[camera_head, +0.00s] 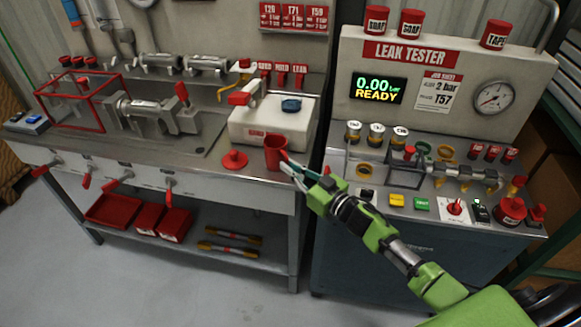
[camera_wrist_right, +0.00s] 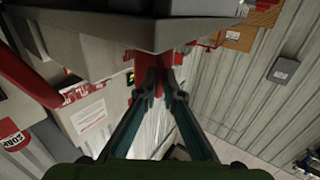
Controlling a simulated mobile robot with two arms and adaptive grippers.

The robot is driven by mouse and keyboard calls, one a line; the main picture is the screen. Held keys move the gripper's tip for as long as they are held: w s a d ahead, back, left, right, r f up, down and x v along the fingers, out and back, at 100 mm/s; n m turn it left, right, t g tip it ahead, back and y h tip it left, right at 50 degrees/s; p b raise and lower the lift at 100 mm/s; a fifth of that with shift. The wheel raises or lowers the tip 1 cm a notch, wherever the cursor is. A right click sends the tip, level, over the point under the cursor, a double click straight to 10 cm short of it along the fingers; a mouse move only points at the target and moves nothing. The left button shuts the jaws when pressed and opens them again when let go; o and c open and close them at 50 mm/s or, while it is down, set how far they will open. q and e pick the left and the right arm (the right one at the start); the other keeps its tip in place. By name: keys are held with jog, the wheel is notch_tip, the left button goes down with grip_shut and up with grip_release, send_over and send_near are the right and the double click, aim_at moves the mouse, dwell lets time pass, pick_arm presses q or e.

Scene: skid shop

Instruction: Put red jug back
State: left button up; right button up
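The red jug (camera_head: 276,152) stands upright at the front right corner of the left bench's steel top. My right gripper (camera_head: 287,165) reaches in from the right, with its fingertips at the jug's right side. In the right wrist view the fingers (camera_wrist_right: 157,80) run close together at their tips, with red of the jug (camera_wrist_right: 151,63) between and beyond them. They look shut on the jug's handle side, though the exact contact is small. My left gripper is not in view.
A red lid-like disc (camera_head: 235,160) lies left of the jug. A white box unit (camera_head: 270,122) stands behind it. The leak tester (camera_head: 440,75) with caps, fittings and buttons is at the right, across a narrow gap. Red trays (camera_head: 112,210) sit on the lower shelf.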

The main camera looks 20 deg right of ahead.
jog(key=shift+o, duration=1.3)
jog(key=shift+r, duration=0.15)
jog(key=b+v, duration=0.1)
jog(key=v, duration=1.1)
jog(key=shift+b, duration=0.35)
